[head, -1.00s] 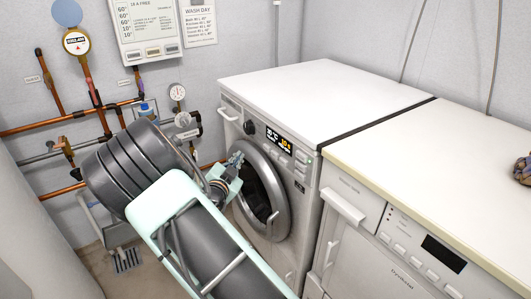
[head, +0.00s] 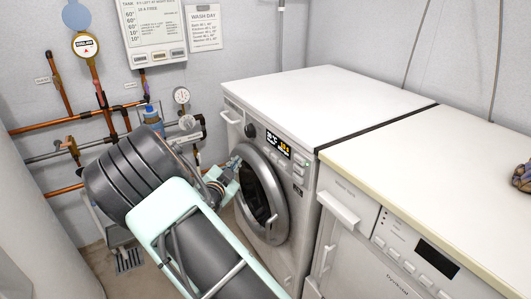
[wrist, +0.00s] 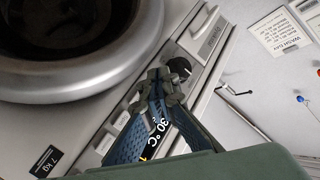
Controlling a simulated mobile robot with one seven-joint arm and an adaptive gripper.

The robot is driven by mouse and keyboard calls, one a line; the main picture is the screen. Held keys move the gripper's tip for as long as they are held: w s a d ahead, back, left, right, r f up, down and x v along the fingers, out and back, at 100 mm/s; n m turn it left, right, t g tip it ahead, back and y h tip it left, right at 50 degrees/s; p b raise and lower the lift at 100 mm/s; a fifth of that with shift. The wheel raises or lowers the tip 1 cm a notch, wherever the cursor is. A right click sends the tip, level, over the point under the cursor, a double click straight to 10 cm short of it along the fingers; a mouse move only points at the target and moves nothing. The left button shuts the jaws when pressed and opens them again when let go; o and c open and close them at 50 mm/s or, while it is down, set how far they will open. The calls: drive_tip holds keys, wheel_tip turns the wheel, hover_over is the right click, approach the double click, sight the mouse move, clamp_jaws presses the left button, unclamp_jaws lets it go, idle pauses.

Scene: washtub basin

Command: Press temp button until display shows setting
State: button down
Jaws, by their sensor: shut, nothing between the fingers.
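The front-loading washing machine (head: 311,103) stands in the corner. Its dark display (head: 278,145) shows small white and yellow characters. In the wrist view the display (wrist: 158,135) is partly hidden by my fingers, and "30 °C" reads in white beside a yellow character. My gripper (wrist: 156,82) is shut and empty, its fingertips over the panel between the display and the black knob (wrist: 179,68). In the head view my gripper (head: 236,163) is in front of the panel, left of the display. I cannot tell which button is the temp button, or whether the fingertips touch the panel.
The round door (head: 262,195) is just below the panel. Pale buttons (wrist: 106,144) line the panel beside the display. A second appliance (head: 400,235) stands to the right. Copper pipes and gauges (head: 181,96) are on the wall at left. A notice board (head: 150,35) hangs above.

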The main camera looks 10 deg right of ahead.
drive_tip(key=w+d+b, duration=0.2)
drive_tip(key=d, duration=0.5)
drive_tip(key=shift+w+d, duration=0.2)
drive_tip(key=shift+d, duration=0.1)
idle(1.2)
drive_tip(key=shift+w+d+b, duration=0.1)
drive_tip(key=shift+d+b, duration=0.25)
drive_tip(key=shift+d, duration=0.05)
drive_tip(key=shift+w+d+b, duration=0.15)
drive_tip(key=shift+d+b, duration=0.15)
drive_tip(key=shift+d, duration=0.15)
idle(0.5)
drive_tip(key=shift+a, duration=0.1)
drive_tip(key=shift+s+a, duration=0.25)
drive_tip(key=shift+a, duration=0.5)
drive_tip(key=shift+s+a+p, duration=0.15)
drive_tip(key=shift+s+a, duration=0.1)
drive_tip(key=shift+a, duration=0.55)
drive_tip(key=shift+s+a+p, duration=0.2)
drive_tip(key=shift+s+a, duration=0.1)
drive_tip(key=shift+a, duration=0.5)
drive_tip(key=shift+s+a+p, duration=0.15)
drive_tip(key=shift+s+a, duration=0.1)
drive_tip(key=shift+a, duration=0.55)
